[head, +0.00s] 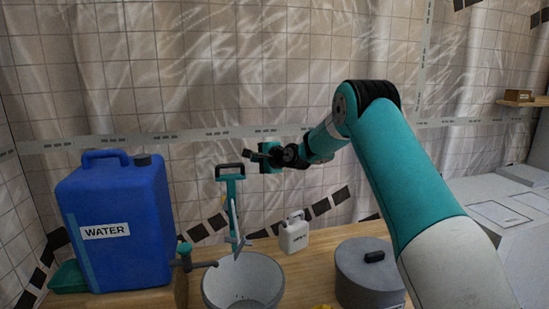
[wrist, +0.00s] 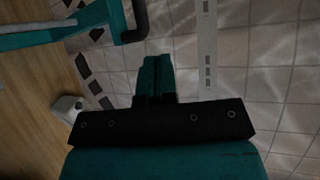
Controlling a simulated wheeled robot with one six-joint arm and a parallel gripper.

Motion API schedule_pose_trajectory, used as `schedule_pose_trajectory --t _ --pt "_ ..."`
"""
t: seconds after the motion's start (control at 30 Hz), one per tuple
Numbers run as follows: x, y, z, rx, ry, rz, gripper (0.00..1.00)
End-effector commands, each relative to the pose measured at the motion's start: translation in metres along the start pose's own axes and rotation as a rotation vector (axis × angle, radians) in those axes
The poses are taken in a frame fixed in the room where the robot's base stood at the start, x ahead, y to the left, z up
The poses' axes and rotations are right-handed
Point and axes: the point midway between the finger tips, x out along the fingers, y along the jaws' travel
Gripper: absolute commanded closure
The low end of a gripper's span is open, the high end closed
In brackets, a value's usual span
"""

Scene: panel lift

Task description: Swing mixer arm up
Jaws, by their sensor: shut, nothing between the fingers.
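The mixer arm (head: 231,190) is a teal bar with a black handle (head: 229,166) at its top end. A thin pale paddle (head: 236,222) shows in front of it, above the grey bowl (head: 243,284). My gripper (head: 250,156) is just above and right of the handle, apart from it. In the wrist view the fingers of my gripper (wrist: 156,65) are shut together and empty. The teal mixer arm (wrist: 75,28) and its black handle (wrist: 135,22) show at the upper left there, clear of the fingers. The mixer's lower mount is hidden behind the bowl.
A blue water container (head: 118,225) stands left of the bowl, with a tap (head: 195,262) beside it. A small white jug (head: 294,233) and a grey lidded pot (head: 368,278) stand to the right on the wooden table (head: 310,262). A tiled wall is behind.

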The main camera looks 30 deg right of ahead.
Motion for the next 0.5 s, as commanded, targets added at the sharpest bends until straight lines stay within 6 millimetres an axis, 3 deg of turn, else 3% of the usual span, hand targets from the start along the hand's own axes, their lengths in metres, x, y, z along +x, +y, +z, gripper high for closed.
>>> schedule_pose_trajectory --t 0.2,0.5 --pt "-0.048 -0.004 -0.008 0.004 0.009 0.001 1.00" --pt "-0.074 -0.010 -0.006 0.006 0.005 0.005 1.00"
